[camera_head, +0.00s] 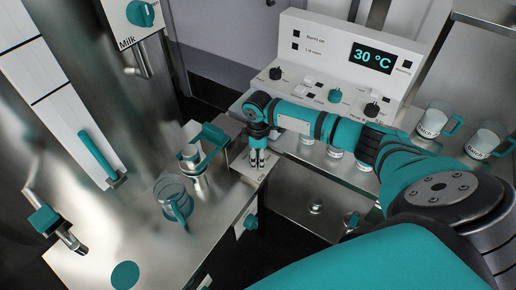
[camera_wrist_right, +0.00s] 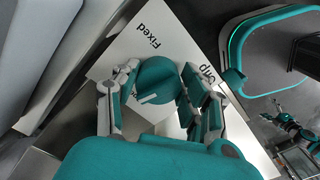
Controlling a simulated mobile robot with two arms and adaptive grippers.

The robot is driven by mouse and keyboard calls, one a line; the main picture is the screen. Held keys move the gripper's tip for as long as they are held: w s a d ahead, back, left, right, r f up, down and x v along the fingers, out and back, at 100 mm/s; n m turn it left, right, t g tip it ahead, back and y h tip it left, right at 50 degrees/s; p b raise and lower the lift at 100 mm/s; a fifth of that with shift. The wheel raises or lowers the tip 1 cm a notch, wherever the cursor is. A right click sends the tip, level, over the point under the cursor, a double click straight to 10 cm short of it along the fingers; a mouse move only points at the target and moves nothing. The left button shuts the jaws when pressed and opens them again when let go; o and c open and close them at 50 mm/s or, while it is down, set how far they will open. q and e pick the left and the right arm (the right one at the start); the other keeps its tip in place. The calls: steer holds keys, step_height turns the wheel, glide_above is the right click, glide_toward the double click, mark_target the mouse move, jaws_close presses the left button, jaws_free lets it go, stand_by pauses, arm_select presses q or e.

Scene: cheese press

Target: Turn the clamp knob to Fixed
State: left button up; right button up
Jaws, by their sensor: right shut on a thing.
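The clamp knob (camera_wrist_right: 160,78) is a round teal knob with a short white mark, on a white label plate (camera_wrist_right: 118,52) in the right wrist view. The word "Fixed" is printed above the knob, and a partly covered word ending in "mp" is to its right. The white mark is on the knob's lower side, apart from "Fixed". My right gripper (camera_wrist_right: 160,92) has a finger on each side of the knob and is shut on it. In the head view, my right gripper (camera_head: 257,160) points down at the plate, and the knob is hidden. My left gripper is not in view.
A teal-handled holder (camera_head: 212,136) stands just left of the right gripper. A clear jug (camera_head: 173,197) is on the steel counter (camera_head: 150,245). A control panel (camera_head: 335,60) reading 30 °C is behind the arm. Labelled cups (camera_head: 432,120) stand at right.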

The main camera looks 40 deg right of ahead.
steer(key=m+p, duration=0.2)
steer(key=p, duration=0.1)
steer(key=m+p, duration=0.6)
steer(key=shift+s+a+r+p, duration=0.15)
steer(key=shift+a+r+p, duration=0.1)
steer(key=shift+p, duration=0.05)
steer(key=shift+m+p, duration=0.7)
steer(key=shift+m, duration=0.3)
steer(key=m+p, duration=0.3)
steer(key=m, duration=0.2)
steer(key=shift+a, duration=0.15)
steer(key=m+p, duration=0.1)
steer(key=m, duration=0.2)
steer(key=shift+f+m+p, duration=0.1)
steer(key=shift+m+p, duration=0.3)
steer(key=shift+w+m+p, duration=0.25)
steer(key=shift+m+p, duration=0.05)
steer(key=shift+m, duration=0.8)
steer(key=o, duration=1.2)
steer(key=shift+f, duration=0.1)
